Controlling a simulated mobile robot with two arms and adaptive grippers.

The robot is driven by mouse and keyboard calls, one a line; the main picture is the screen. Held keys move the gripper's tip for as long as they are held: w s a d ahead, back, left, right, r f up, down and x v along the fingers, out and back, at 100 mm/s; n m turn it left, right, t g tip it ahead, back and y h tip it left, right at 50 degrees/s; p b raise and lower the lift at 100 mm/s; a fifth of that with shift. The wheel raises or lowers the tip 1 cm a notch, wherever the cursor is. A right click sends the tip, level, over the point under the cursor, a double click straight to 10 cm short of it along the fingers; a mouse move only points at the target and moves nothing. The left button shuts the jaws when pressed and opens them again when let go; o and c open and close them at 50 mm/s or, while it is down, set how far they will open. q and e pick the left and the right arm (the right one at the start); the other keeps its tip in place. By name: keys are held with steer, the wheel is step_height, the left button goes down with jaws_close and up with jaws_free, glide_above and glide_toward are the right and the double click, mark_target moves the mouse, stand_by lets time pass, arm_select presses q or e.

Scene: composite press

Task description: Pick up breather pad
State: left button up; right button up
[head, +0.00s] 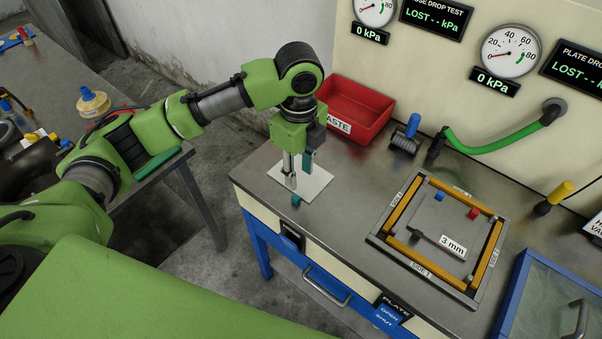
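A thin white square sheet (318,184), which looks like the breather pad, lies flat on the grey bench top near its left front corner. A small teal piece (296,200) shows at the sheet's near edge; I cannot tell if it is fixed to the sheet. My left gripper (299,172) points down over the sheet and covers part of it. Its fingers stand apart with a gap between them, and I see nothing held. I cannot tell whether the fingertips touch the sheet. My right gripper is not in view.
A red waste bin (358,108) stands behind the gripper. To the right lies a square framed plate (385,232) with yellow bars and small parts on it. A green hose (490,149) hangs from the gauge panel. Bare bench lies between sheet and frame.

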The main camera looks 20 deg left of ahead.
arm_select(q)
glide_above(295, 196)
steer(key=d, duration=0.1)
step_height(295, 196, down, 5)
steer(key=shift+w+r, duration=0.15)
steer(key=f, duration=0.1)
steer(key=f+p, duration=0.1)
steer(key=f, duration=0.1)
steer(key=a+f+p, duration=0.1)
steer(key=shift+s+f, duration=0.25)
steer(key=shift+f, duration=0.15)
steer(key=shift+w+d+f, duration=0.1)
steer(key=shift+f, duration=0.1)
jaws_close()
